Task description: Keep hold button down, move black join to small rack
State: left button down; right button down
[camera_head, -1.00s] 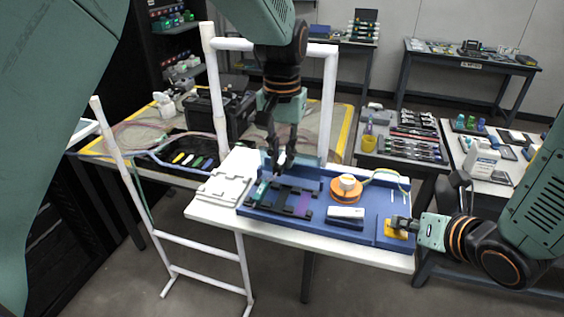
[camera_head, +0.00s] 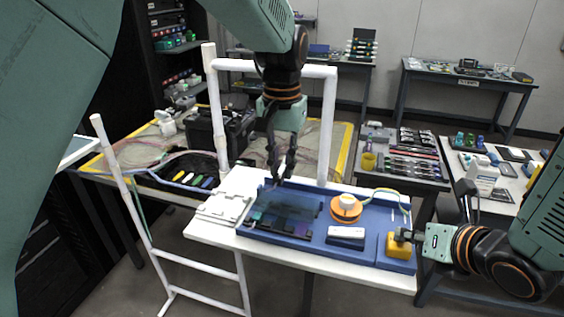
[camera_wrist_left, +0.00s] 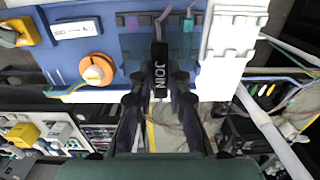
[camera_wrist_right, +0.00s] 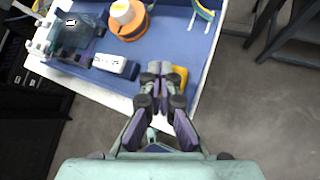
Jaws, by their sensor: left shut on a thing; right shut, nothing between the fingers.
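My left gripper (camera_head: 277,174) is shut on the black join (camera_wrist_left: 160,72), a dark bar marked JOIN in the left wrist view. In the head view it hangs at the back edge of the blue tray (camera_head: 370,212); the join hardly shows there. A yellow block (camera_head: 399,250), apparently the hold button, sits at the tray's front right corner. My right gripper (camera_head: 404,236) is shut and empty at its top; the right wrist view shows the yellow block (camera_wrist_right: 181,74) partly behind the fingertips. Whether they press it is unclear. A white slotted rack (camera_head: 222,208) lies left of the tray.
A bluish see-through cover (camera_head: 290,208) spans the dark bed on the tray. An orange spool (camera_head: 346,209) and a white-topped device (camera_head: 346,233) stand right of it. A white tube frame (camera_head: 214,110) rises behind and left of the table.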

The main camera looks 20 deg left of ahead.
jog(key=shift+r, duration=2.45)
jog(key=shift+f, duration=0.1)
